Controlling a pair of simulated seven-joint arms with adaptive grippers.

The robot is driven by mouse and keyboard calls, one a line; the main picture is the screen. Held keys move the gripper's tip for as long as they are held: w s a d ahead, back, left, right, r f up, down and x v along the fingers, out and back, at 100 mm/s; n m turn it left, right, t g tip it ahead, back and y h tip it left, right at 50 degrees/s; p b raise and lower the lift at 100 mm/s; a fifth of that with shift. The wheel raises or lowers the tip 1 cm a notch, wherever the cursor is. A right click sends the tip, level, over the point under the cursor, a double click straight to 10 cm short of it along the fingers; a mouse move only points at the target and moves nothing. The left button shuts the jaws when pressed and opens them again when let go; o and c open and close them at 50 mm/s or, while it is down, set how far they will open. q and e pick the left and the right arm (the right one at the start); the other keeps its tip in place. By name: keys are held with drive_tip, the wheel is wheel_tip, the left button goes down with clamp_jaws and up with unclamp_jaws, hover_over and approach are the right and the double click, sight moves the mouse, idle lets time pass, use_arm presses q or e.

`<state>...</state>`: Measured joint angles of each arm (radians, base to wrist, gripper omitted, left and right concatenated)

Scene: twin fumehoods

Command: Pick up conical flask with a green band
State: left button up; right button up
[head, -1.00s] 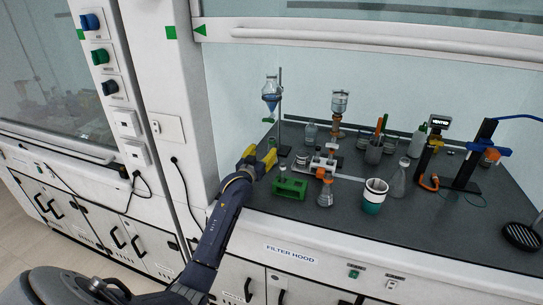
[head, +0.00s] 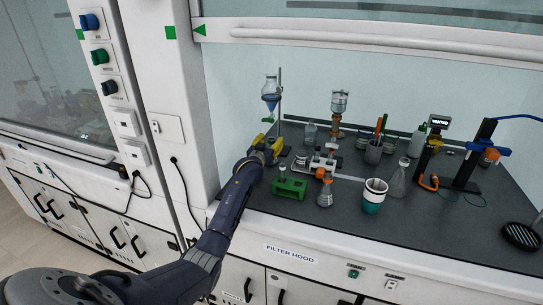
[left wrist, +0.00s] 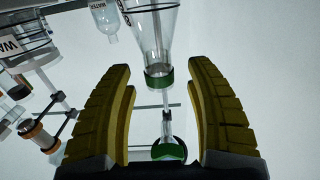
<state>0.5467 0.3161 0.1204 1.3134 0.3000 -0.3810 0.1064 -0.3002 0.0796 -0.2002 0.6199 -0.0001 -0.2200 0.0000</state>
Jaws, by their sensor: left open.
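The conical flask with a green band (left wrist: 152,45) shows in the left wrist view, which looks upside down. Its green band (left wrist: 160,78) is round the neck, and its base is cut off at the top. My left gripper (left wrist: 159,68) is open, with a yellow finger on either side of the neck and visible gaps between. I cannot tell how far the flask is beyond the tips. In the head view the left gripper (head: 268,145) is at the hood's left side, below a separating funnel (head: 271,92), and I cannot make out the flask there. My right gripper is not in view.
A green rack (head: 289,188) stands just in front of the gripper. An orange-banded flask (head: 325,195), a teal-and-white cup (head: 373,197) and a clear flask (head: 398,179) stand to the right. The funnel's stand (head: 281,110) is behind the gripper.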

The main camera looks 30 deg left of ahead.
use_arm(q)
drive_tip(key=shift+w+a, duration=0.1)
drive_tip(key=shift+w, duration=0.5)
clamp_jaws()
